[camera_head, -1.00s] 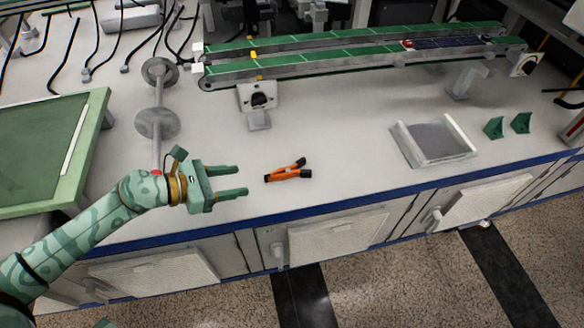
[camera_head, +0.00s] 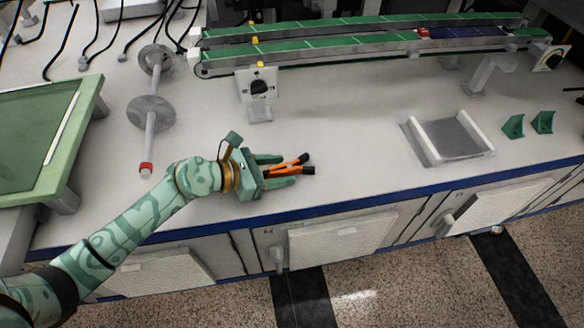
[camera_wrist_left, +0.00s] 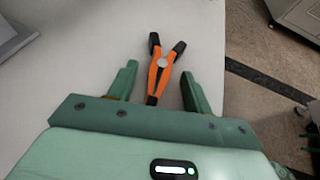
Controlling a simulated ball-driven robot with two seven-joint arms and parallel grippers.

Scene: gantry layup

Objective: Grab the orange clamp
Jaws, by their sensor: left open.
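The orange clamp (camera_head: 290,168) with black tips lies on the white bench top near its front edge. My left gripper (camera_head: 283,169) is open, with one finger on each side of the clamp. In the left wrist view the clamp (camera_wrist_left: 163,72) sits between the two spread green fingers of the left gripper (camera_wrist_left: 158,80). Gaps show between the fingers and the clamp, and its forked end reaches past the fingertips. My right gripper is not in view.
A green-belted conveyor (camera_head: 330,47) runs along the back. A grey tray (camera_head: 450,139) and two green brackets (camera_head: 528,124) stand to the right. A spindle with grey discs (camera_head: 150,113) stands behind my left arm. Bench top right of the clamp is clear.

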